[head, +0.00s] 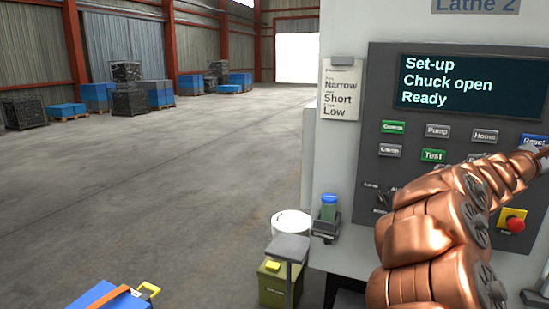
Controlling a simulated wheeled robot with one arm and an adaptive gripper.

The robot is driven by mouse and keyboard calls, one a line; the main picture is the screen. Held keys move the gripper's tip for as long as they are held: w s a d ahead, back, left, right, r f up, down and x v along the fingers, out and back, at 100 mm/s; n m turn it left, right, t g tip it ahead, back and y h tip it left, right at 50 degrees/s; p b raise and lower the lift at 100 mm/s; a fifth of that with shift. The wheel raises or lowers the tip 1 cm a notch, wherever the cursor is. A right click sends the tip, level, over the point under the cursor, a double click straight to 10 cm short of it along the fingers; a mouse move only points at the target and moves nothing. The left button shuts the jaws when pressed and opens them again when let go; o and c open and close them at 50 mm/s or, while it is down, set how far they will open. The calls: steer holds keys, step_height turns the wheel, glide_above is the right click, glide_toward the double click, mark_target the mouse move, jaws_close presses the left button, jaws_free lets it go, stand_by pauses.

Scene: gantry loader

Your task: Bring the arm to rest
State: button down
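My copper-coloured arm rises from the lower right and reaches up to the right edge of the head view, in front of the lathe's control panel (378,75). At its far end a small grey part, which seems to be my gripper (540,154), shows just below the blue Reset button (534,141). It is cut off by the picture edge. I cannot see its fingers, whether it holds anything, or whether it touches the panel. The arm hides part of the panel's lower buttons.
The panel screen (450,86) reads "Set-up, Chuck open, Ready". A red stop button (512,222) sits right of my arm.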

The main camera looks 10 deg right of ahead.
steer(key=s+a+m+g+y, duration=0.1)
steer(key=s+a+m+g, duration=0.2)
steer(key=s+a+m, duration=0.35)
steer(key=s+a+f+m+y, duration=0.2)
steer(key=s+a+f+y, duration=0.15)
steer(key=a+f, duration=0.6)
steer(key=s+a+f+m+g+y, duration=0.1)
steer(key=s+a+f+m+y, duration=0.3)
steer(key=a+f, duration=0.5)
steer(key=s+a+f+m+y, duration=0.1)
steer(key=s+a+f+y, duration=0.1)
steer(key=a+f+y, duration=0.5)
steer(key=s+a+f+y, duration=0.1)
steer(key=s+a+f, duration=0.1)
steer(key=a, duration=0.5)
steer(key=s+a+f+g+y, duration=0.1)
steer(key=s+a+f, duration=0.2)
steer(key=a, duration=0.5)
steer(key=s+a+f+y, duration=0.1)
steer(key=s+a+f, duration=0.1)
steer(key=a, duration=0.6)
steer(key=shift+s+f+n+g+y, duration=0.35)
steer(key=shift+s+n, duration=0.1)
steer(key=shift+s, duration=0.35)
steer(key=shift+d, duration=0.15)
